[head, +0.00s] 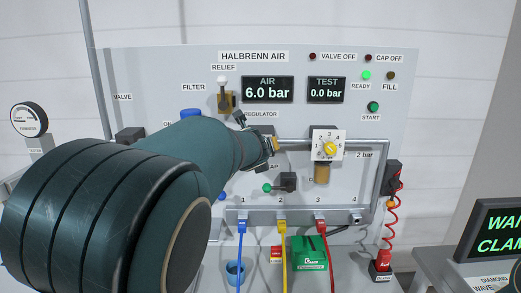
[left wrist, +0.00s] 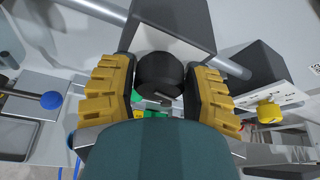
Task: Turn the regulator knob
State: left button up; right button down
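A black round knob (left wrist: 158,75) sits on the front of a grey block in the left wrist view. In the head view this spot lies below the REGULATOR label, and my left arm hides most of it. My left gripper (left wrist: 160,88) has its yellow ridged fingers on either side of the black knob, close against its sides, and looks shut on it. My right gripper is not in view.
A yellow dial knob (head: 330,148) on a white scale stands right of my gripper. A horizontal pipe (head: 355,142) runs along the panel. The AIR display (head: 267,90) reads 6.0 bar; the TEST display (head: 326,91) reads 0.0 bar. Coloured hoses hang below.

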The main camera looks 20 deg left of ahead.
pick_arm(q)
jog(key=shift+o, duration=1.4)
jog(key=v, duration=0.7)
jog(key=shift+s, duration=0.2)
